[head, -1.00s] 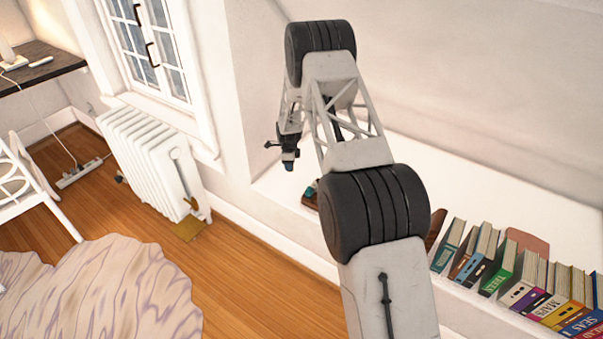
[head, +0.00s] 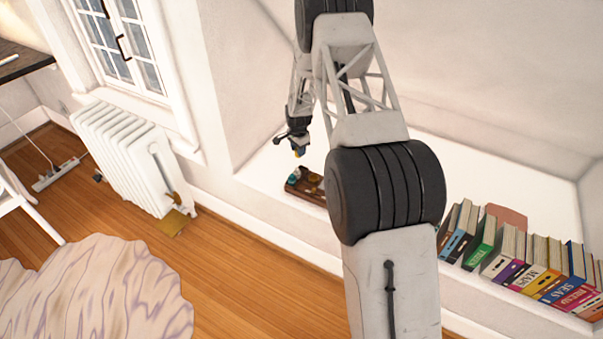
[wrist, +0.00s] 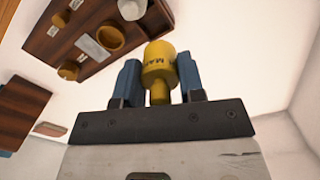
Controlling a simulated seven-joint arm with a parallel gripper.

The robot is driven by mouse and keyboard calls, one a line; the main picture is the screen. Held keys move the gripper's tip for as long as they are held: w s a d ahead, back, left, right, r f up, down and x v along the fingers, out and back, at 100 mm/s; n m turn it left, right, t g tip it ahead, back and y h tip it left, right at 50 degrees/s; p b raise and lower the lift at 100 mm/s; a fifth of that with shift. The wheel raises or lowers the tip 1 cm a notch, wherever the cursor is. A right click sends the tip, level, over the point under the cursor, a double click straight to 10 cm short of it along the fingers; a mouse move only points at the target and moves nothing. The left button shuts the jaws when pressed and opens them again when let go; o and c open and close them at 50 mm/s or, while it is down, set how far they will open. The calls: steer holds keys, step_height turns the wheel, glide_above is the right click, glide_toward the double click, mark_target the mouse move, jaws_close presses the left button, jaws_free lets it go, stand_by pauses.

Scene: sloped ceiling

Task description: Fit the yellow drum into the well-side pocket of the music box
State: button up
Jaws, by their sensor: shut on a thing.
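My gripper (wrist: 159,78) is shut on the yellow drum (wrist: 158,62), which sits between the two blue fingers with dark lettering on its side. In the head view my gripper (head: 295,145) hangs above the ledge, with a bit of the yellow drum (head: 297,154) showing below it. The brown wooden music box (head: 300,194) lies on the ledge below, partly hidden by my arm. In the wrist view the music box (wrist: 65,45) is at upper left, apart from the drum. It bears a yellow-brown round ring, a pale plate and small knobs. I cannot tell which pocket is well-side.
A second brown wooden piece (wrist: 20,115) lies at the left of the wrist view. A row of books (head: 530,265) stands on the ledge at right. A white radiator (head: 125,155) stands left of the ledge. The white ledge (head: 262,175) is bare left of the music box.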

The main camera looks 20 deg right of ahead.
steer(key=shift+s+d+r+n, duration=0.2)
steer(key=shift+s+d+n, duration=0.2)
steer(key=shift+d+n, duration=0.15)
steer(key=shift+f, duration=0.1)
glide_above(302, 172)
steer(key=shift+a+f, duration=0.1)
steer(key=shift+f, duration=2.7)
steer(key=shift+f, duration=0.1)
steer(key=shift+f, duration=2)
steer(key=shift+f, duration=0.45)
